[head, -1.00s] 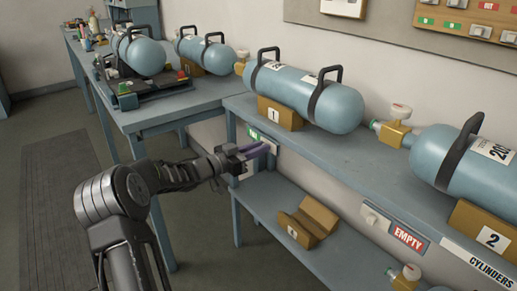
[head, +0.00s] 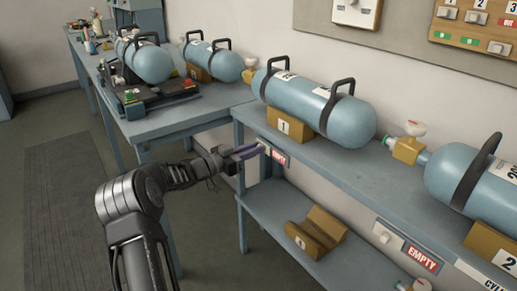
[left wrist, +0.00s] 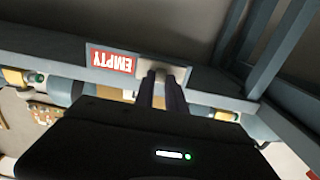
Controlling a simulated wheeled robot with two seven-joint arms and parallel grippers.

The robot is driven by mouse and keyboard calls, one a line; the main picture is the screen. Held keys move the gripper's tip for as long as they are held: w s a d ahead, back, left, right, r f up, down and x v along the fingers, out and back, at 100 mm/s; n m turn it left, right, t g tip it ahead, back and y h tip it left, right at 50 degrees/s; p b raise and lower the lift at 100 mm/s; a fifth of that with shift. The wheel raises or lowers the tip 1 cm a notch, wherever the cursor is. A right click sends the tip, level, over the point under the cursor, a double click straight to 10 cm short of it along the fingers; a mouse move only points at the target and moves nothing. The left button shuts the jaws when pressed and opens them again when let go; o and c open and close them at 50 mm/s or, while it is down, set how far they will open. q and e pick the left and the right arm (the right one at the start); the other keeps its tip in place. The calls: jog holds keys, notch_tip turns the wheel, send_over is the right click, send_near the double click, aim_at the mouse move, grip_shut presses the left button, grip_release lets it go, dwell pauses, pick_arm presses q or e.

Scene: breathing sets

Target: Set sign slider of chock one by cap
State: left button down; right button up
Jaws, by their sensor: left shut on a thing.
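Chock one (head: 290,126) is a tan block marked 1 on the upper shelf, with a blue cylinder (head: 318,112) lying on it. Its sign (head: 280,158) on the shelf edge below shows red with EMPTY. The sign also shows upside down in the left wrist view (left wrist: 112,61). My left gripper (head: 261,149) is at the left end of this sign, shut on the slider's cap. In the left wrist view, the fingers (left wrist: 163,80) meet the pale slider plate (left wrist: 190,74), and they mostly hide the cap. My right gripper is not in view.
A second slider (head: 381,233) and red EMPTY sign (head: 423,259) are on the shelf edge to the right. An empty chock (head: 317,232) stands on the lower shelf. A workbench (head: 185,117) stands at the left. The floor left of my arm is clear.

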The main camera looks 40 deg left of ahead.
pick_arm(q)
jog(key=shift+w+a+r, duration=0.1)
jog(key=shift+a, duration=0.45)
jog(key=c, duration=1.4)
grip_release()
jog(key=shift+o, duration=0.2)
jog(key=v, duration=0.7)
jog(key=shift+s, duration=0.4)
jog(key=shift+a, duration=0.1)
